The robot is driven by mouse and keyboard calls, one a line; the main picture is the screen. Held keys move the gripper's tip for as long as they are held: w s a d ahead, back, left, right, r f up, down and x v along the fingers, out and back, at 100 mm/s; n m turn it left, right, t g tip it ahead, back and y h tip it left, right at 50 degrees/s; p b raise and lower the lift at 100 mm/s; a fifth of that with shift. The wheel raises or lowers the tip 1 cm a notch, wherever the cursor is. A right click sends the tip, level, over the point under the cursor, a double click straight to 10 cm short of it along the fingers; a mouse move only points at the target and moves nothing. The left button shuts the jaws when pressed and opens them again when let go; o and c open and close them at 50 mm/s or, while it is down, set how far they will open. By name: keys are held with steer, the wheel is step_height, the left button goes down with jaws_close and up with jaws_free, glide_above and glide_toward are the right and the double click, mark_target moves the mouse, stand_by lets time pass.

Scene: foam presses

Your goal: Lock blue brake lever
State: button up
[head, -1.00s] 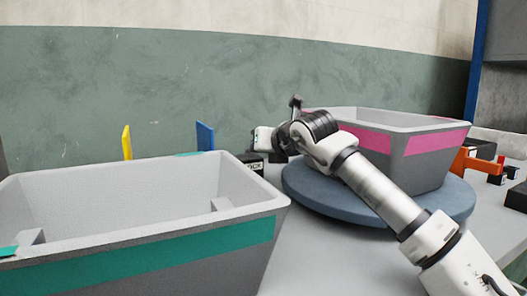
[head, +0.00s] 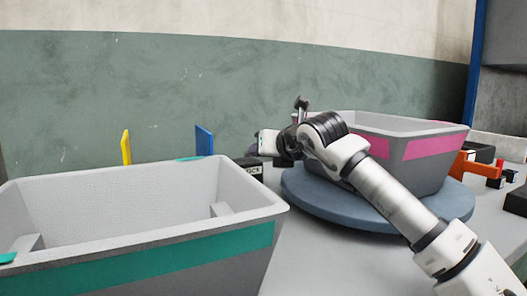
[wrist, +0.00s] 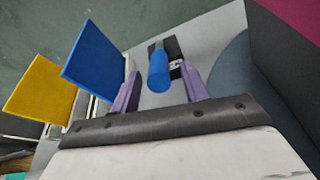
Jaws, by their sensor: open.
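The blue brake lever (wrist: 158,72) shows in the wrist view as a rounded blue handle on a dark base (wrist: 171,47). My gripper (wrist: 160,82) is open, with one purple finger on each side of the handle. A gap shows on both sides, so the fingers do not appear closed on it. In the head view my gripper (head: 264,144) is beyond the teal-striped bin, near a black block with white lettering (head: 250,168). Its fingers are too small to make out there, and the lever cannot be made out.
A blue flat paddle (wrist: 94,60) and a yellow one (wrist: 41,88) stand left of my gripper. The teal-striped bin (head: 150,250) fills the front left. A pink-striped bin (head: 425,165) sits on a round blue-grey turntable (head: 330,212). An orange part (head: 463,165) lies at right.

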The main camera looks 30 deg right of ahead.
steer(key=p+v, duration=0.1)
steer(key=v, duration=1)
steer(key=shift+s, duration=0.15)
